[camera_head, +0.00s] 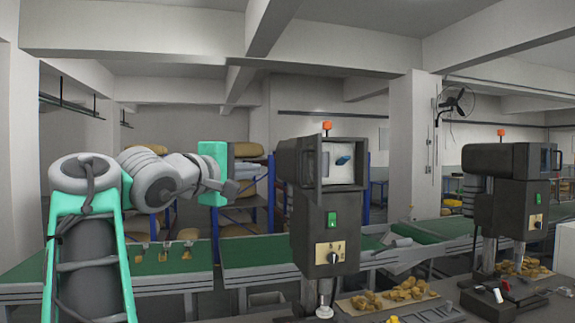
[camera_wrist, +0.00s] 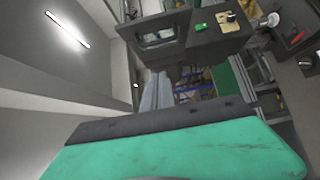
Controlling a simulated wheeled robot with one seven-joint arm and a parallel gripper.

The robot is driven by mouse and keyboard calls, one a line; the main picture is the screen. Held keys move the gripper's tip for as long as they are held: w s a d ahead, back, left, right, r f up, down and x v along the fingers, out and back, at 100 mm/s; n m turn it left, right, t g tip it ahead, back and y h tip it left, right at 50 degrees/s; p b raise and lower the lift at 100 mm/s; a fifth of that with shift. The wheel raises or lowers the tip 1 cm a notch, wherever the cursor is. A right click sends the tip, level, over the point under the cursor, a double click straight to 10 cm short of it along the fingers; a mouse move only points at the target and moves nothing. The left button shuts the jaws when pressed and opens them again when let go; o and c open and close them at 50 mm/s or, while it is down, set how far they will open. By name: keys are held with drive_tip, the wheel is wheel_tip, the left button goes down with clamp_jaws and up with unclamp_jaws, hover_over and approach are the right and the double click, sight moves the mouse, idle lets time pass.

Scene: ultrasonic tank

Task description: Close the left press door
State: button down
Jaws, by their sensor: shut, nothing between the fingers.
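The left press (camera_head: 326,222) is a dark box on a column, with an orange lamp on top and a green switch on its front. Its door (camera_head: 318,166) looks swung out, with a pale inside and a blue part showing behind the frame. How far it stands open is hard to tell. My gripper (camera_head: 236,188) is shut and empty, left of the press head and apart from it. The wrist view shows the green and dark gripper (camera_wrist: 160,122) at the bottom and the left press (camera_wrist: 212,42) at the top.
A green conveyor (camera_head: 180,262) runs behind the press. A second press (camera_head: 508,180) stands at the right. Several yellowish pieces (camera_head: 392,294) lie on a tray at the press's foot. A blue-framed rack (camera_head: 270,190) stands behind. Open air lies between gripper and press.

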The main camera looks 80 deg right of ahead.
drive_tip(key=s+p+x, duration=0.2)
drive_tip(key=x, duration=1)
drive_tip(key=shift+s+f, duration=0.15)
drive_tip(key=shift+s, duration=0.15)
drive_tip(key=shift+t, duration=0.3)
